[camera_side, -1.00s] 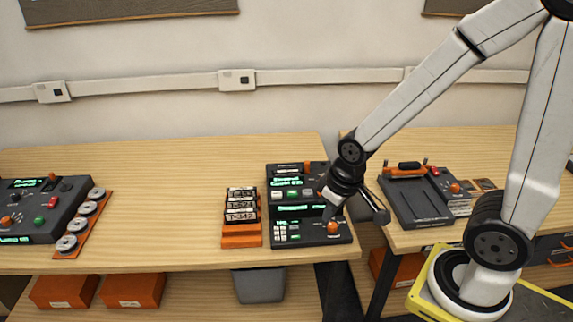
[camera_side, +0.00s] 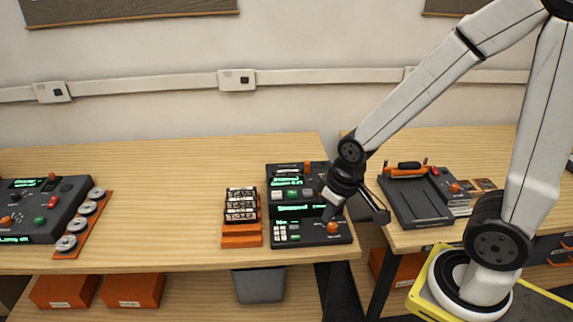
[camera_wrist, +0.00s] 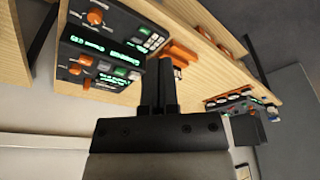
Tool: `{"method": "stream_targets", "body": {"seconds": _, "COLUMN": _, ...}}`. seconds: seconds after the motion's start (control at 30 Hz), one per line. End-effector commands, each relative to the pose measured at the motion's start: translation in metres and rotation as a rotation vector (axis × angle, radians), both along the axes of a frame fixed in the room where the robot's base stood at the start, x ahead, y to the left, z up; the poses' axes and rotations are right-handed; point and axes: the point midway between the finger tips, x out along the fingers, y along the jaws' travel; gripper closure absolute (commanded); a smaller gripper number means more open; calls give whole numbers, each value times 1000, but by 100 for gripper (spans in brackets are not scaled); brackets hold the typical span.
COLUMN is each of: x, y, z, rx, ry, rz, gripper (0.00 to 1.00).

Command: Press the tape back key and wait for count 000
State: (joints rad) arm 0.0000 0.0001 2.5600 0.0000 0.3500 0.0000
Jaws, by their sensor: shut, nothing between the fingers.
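Two dark control units with green displays, small keys and orange knobs stand at the right end of the long wooden table: a rear unit (camera_side: 275,207) and a front unit (camera_side: 290,241). Both also show at upper left in the wrist view (camera_wrist: 66,38). Small pale and green keys are visible, but I cannot tell which is the tape back key. The display text is too small to read as a count. My gripper (camera_side: 328,216) is shut and empty, low over the right side of the units, near the front orange knob (camera_side: 332,227). Contact with a key cannot be told. In the wrist view my fingers (camera_wrist: 160,62) are together.
An orange rack (camera_side: 241,240) with labelled tapes stands just left of the units. Another console (camera_side: 40,215) and a reel strip (camera_side: 72,250) are far left. A gap separates the right table, which carries a dark device (camera_side: 415,200). Bare wood lies left of the rack.

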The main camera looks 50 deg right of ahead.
Motion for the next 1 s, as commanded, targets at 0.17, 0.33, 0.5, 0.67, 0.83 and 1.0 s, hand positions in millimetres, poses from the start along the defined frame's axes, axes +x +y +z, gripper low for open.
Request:
{"method": "stream_targets", "body": {"seconds": 0.17, "x": 0, "y": 0, "z": 0, "rx": 0, "ry": 0, "rz": 0, "gripper": 100}}
{"method": "stream_targets", "body": {"seconds": 0.33, "x": 0, "y": 0, "z": 0, "rx": 0, "ry": 0, "rz": 0, "gripper": 100}}
{"method": "stream_targets", "body": {"seconds": 0.5, "x": 0, "y": 0, "z": 0, "rx": 0, "ry": 0, "rz": 0, "gripper": 100}}
{"method": "stream_targets", "body": {"seconds": 0.67, "x": 1, "y": 0, "z": 0, "rx": -1, "ry": -3, "rz": 2, "gripper": 100}}
{"method": "stream_targets", "body": {"seconds": 0.83, "x": 12, "y": -5, "z": 0, "rx": -16, "ry": -25, "rz": 24, "gripper": 100}}
{"method": "stream_targets", "body": {"seconds": 1.0, "x": 39, "y": -16, "z": -1, "rx": -55, "ry": -81, "rz": 81, "gripper": 100}}
